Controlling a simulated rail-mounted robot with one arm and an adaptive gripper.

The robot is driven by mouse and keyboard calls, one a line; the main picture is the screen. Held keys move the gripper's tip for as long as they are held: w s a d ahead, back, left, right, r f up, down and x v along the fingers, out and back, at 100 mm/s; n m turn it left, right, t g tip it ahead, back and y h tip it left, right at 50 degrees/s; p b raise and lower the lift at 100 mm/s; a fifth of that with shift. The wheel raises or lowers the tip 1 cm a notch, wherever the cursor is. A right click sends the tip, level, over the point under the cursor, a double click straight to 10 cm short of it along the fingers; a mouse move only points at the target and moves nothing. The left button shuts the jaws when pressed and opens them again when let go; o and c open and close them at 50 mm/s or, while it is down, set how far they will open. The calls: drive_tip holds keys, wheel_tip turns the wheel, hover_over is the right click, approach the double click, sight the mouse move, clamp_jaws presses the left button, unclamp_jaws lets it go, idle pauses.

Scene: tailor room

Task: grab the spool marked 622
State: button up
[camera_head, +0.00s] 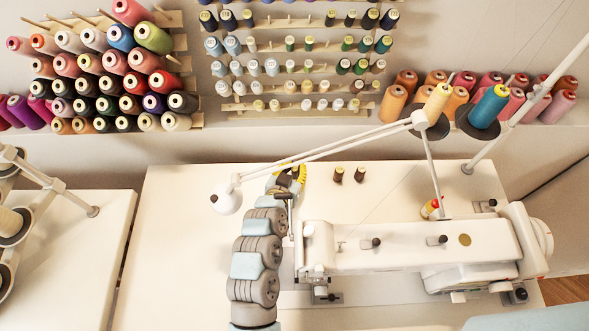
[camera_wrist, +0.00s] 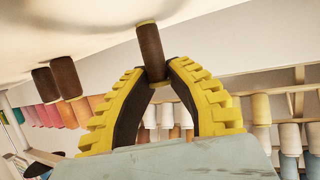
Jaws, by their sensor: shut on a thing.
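My gripper (camera_head: 290,175) is low over the white table behind the sewing machine. In the wrist view its yellow and black fingers (camera_wrist: 157,74) are closed around a dark brown spool (camera_wrist: 150,45). No number can be read on this spool, and in the head view it is mostly hidden by my gripper. Two similar brown spools stand upright on the table to its right, one nearer (camera_head: 338,174) and one farther (camera_head: 360,175). They show at the left in the wrist view (camera_wrist: 45,88) (camera_wrist: 68,76), apart from my fingers.
The white sewing machine (camera_head: 410,245) stands right of my arm. A lamp (camera_head: 226,195) on a long white arm hangs just left of my gripper. A thread stand (camera_head: 430,125) rises at the right. Spool racks (camera_head: 190,105) line the wall. The table's left part is clear.

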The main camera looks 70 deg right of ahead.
drive_tip(key=shift+r, duration=0.55)
wheel_tip(320, 180, up, 3)
drive_tip(key=shift+r+p, duration=0.1)
drive_tip(key=shift+p, duration=0.65)
drive_tip(key=a, duration=1.2)
drive_tip(key=a+p, duration=0.1)
drive_tip(key=a, duration=0.5)
drive_tip(key=shift+s+f, duration=0.25)
drive_tip(key=shift+f, duration=0.1)
